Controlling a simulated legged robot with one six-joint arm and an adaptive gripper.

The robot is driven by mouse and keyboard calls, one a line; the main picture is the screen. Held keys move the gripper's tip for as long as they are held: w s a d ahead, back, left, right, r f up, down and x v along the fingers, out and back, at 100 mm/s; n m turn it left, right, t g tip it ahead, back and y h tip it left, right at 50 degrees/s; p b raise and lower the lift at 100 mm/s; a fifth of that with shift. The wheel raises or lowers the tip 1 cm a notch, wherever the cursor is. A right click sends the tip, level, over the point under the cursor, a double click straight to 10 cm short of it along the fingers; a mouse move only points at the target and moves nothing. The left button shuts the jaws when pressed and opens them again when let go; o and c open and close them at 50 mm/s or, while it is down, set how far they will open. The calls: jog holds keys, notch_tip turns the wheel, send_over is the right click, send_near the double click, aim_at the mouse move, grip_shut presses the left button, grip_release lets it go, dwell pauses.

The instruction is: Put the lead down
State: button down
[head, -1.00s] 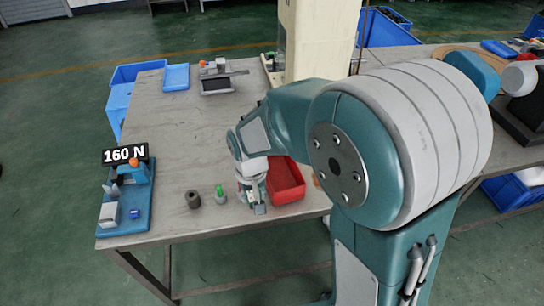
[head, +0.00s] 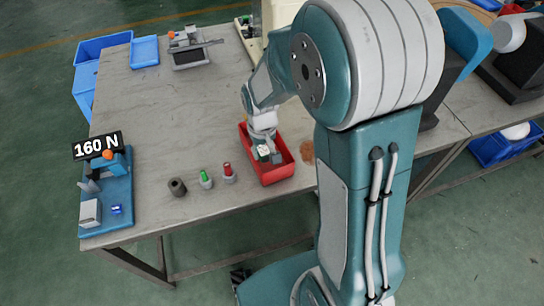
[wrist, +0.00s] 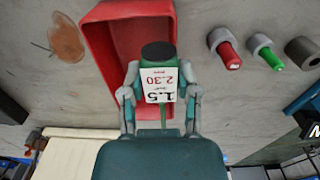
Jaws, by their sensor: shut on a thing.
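My gripper (head: 264,150) is shut on the lead and is over the red tray (head: 280,176) in the head view. In the wrist view the lead (wrist: 158,52) shows a dark round end and a white tag printed with 1.5 and 2.30, between the fingers of my gripper (wrist: 160,92). The red tray (wrist: 98,38) lies behind it and looks empty where I see its floor. I cannot tell whether the lead touches the tray floor.
A red-topped piece (head: 228,173), a green-topped piece (head: 206,178) and a dark hollow cylinder (head: 177,187) stand left of the tray. A blue fixture (head: 108,205) with a 160 N display (head: 97,146) is at the table's left. A brown stain (head: 308,151) lies right of the tray.

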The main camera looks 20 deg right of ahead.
jog(key=d+f, duration=0.1)
jog(key=w+d+f, duration=0.1)
jog(key=f, duration=0.2)
jog(key=shift+w+d, duration=0.3)
jog(key=shift+d, duration=0.1)
jog(key=shift+w+d+f, duration=0.15)
jog(key=shift+f, duration=1.6)
jog(key=shift+f, duration=0.4)
jog(key=shift+f, duration=0.2)
jog(key=shift+c, duration=1.7)
grip_release()
jog(key=shift+r, duration=0.1)
